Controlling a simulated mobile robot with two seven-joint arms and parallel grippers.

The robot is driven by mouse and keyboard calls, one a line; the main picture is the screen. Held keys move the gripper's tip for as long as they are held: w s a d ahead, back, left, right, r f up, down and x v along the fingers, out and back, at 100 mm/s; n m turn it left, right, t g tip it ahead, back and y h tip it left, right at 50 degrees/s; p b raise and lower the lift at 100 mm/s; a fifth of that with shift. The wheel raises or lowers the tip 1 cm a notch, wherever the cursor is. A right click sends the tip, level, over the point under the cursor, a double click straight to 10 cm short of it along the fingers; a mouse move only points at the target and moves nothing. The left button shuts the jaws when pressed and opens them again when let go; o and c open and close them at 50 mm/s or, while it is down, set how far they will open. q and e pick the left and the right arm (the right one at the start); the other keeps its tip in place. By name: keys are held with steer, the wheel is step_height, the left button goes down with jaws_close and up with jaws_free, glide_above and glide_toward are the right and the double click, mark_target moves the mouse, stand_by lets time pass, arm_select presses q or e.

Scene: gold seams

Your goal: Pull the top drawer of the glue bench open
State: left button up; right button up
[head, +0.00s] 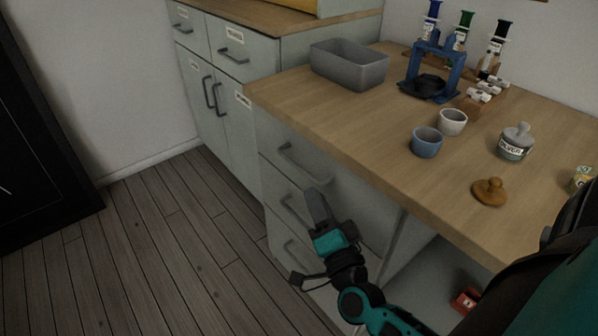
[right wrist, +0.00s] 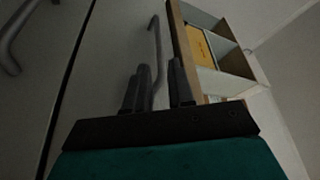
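The glue bench (head: 400,150) is a pale grey-green cabinet with a wooden top and a stack of drawers. Its top drawer (head: 325,172) looks shut. The drawer's grey bar handle (head: 303,165) also shows in the right wrist view (right wrist: 156,45). My right gripper (head: 318,207) is in front of the drawer fronts, just below that handle in the head view. In the right wrist view its fingers (right wrist: 158,85) are apart, with the top handle seen in the gap between them. I cannot tell whether they touch it. My left gripper is not in view.
A lower drawer handle (head: 297,211) is close to the right gripper. The bench top holds a grey bin (head: 349,65), a blue stand (head: 435,70), cups (head: 427,143), and a jar (head: 515,143). Another cabinet (head: 225,90) stands to the left. The wooden floor (head: 150,240) before the drawers is clear.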

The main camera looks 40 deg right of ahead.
mark_target(303, 169)
steer(key=x, duration=0.8)
steer(key=shift+w+b, duration=0.15)
steer(key=shift+b, duration=0.15)
jaws_close()
